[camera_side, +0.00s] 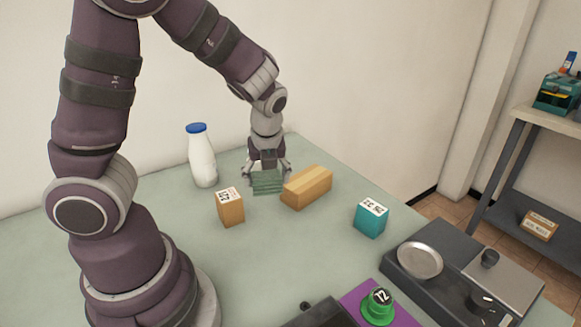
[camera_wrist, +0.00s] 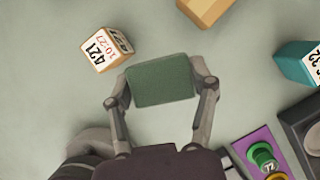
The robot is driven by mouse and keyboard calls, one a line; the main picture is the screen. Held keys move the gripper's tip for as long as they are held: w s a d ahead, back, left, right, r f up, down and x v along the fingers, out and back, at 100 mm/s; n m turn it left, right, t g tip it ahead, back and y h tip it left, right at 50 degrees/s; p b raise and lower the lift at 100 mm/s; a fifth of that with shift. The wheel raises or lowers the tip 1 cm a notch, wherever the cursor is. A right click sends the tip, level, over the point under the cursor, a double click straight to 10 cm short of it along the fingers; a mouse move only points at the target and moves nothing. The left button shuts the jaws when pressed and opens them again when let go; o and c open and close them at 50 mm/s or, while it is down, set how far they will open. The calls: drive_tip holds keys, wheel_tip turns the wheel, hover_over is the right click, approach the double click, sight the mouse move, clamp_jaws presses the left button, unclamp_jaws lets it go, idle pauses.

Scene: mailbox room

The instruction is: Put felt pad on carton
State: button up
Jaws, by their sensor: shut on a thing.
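The felt pad (camera_side: 267,183) is a dark green block with ridged sides. My gripper (camera_side: 267,173) points down and is shut on it, one finger at each side. The wrist view shows the felt pad (camera_wrist: 161,81) from above, between the fingertips of my gripper (camera_wrist: 160,86). I cannot tell whether the pad touches the table. Which thing is the carton is not clear: an orange-brown box (camera_side: 231,210) with a white printed label stands left of the pad, and a teal box (camera_side: 371,219) with a similar label stands to the right.
A wooden block (camera_side: 307,188) lies close to the pad's right. A white bottle (camera_side: 202,163) with a blue cap stands behind on the left. A purple plate (camera_side: 397,316) with a green knob (camera_side: 377,304) and a dark scale-like unit (camera_side: 447,262) are at front right.

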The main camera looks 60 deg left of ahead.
hover_over(306, 174)
drive_tip(key=d, duration=0.1)
drive_tip(key=shift+s+d+f, duration=0.15)
drive_tip(key=shift+s+f, duration=0.3)
drive_tip(key=shift+f, duration=0.25)
drive_tip(key=shift+w+f, duration=0.1)
drive_tip(key=shift+w, duration=0.05)
drive_tip(key=shift+f, duration=1.6)
drive_tip(key=shift+f, duration=0.1)
drive_tip(key=o, duration=1)
drive_tip(key=shift+c, duration=0.2)
